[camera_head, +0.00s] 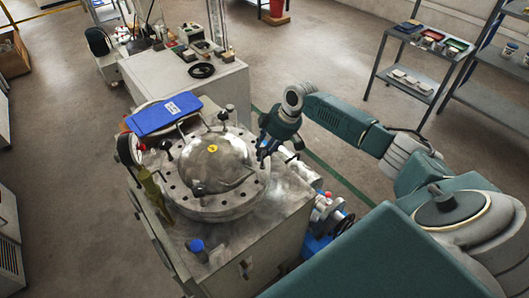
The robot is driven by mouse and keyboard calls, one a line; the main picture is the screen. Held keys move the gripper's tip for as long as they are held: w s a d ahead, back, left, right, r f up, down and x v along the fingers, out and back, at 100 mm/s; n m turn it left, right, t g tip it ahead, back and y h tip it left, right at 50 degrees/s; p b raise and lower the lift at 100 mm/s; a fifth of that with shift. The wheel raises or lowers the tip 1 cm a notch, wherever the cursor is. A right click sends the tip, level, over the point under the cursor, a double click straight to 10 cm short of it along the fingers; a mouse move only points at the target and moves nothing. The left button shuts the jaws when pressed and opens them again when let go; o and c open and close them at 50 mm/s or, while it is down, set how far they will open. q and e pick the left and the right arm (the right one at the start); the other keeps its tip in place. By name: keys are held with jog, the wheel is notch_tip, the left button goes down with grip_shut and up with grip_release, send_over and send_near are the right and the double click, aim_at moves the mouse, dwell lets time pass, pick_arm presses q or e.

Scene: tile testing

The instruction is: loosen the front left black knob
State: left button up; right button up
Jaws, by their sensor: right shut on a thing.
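A round metal vessel with a domed lid (211,163) and a bolted flange (222,207) sits on a metal-topped bench. One black knob (167,146) stands at the left of the flange and another black knob (230,108) at the back. My right gripper (267,149) is at the right edge of the flange. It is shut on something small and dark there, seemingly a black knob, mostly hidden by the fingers. No gripper is at the left or back knob. My left gripper is not in view.
A blue folded pad (163,115) lies behind the lid, with a pressure gauge (130,150) at the left. A blue-capped fitting (196,245) is in front. Valves with a handwheel (342,222) are at the right. A white cabinet (215,90) stands behind.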

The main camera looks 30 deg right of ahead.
jog(key=shift+w+n+y+b, duration=0.3)
jog(key=shift+n+b, duration=0.45)
jog(key=shift+n, duration=0.15)
jog(key=n+g+b, duration=0.1)
jog(key=n+b, duration=0.2)
jog(key=n+g+y+b, duration=0.1)
jog(key=n+b, duration=0.2)
jog(key=shift+w, duration=0.15)
jog(key=shift+r+n+g+b, duration=0.1)
jog(key=shift+n+g+b, duration=0.9)
jog(key=shift+n+b, duration=0.95)
jog(key=o, duration=1.1)
jog(key=shift+o, duration=0.2)
